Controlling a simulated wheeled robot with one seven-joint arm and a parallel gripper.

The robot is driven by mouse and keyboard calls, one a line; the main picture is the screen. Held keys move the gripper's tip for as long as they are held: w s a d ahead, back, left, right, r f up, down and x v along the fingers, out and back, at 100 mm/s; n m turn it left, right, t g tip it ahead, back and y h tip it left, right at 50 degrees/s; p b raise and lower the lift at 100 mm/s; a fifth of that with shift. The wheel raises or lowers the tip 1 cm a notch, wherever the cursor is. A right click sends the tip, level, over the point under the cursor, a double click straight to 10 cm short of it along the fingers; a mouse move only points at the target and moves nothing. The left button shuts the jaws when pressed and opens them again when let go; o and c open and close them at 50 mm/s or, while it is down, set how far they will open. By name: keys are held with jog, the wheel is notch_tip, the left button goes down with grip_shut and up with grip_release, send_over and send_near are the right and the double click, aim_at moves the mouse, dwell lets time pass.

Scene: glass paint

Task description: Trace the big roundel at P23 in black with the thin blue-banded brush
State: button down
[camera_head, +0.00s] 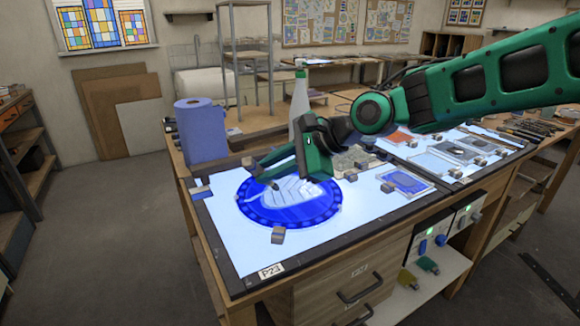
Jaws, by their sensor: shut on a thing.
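The big roundel (262,217) is a round glass piece with a deep blue border and a pale, lined centre. It lies flat on the lit panel marked with the P23 label (271,271). My gripper (262,171) is above the far left part of the roundel, reaching in from the right. It is shut on a thin thing, taken as the brush, of which only a small dark part shows near the fingers. Its blue band cannot be made out. Whether the tip touches the glass cannot be told. Part of the roundel's far edge is hidden by my gripper.
More glass panels (403,181) lie to the right. The panel's near part is clear.

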jog(key=s+a, duration=0.2)
jog(key=a, duration=0.4)
jog(key=shift+s+f, duration=0.15)
jog(key=shift+s, duration=0.2)
jog(key=shift+a+f, duration=0.1)
jog(key=shift+f, duration=0.3)
dwell(1.3)
jog(key=shift+w+d, duration=1.7)
jog(key=shift+w, duration=0.25)
jog(key=shift+w, duration=0.15)
jog(key=shift+w+d, duration=0.2)
jog(key=shift+w, duration=0.9)
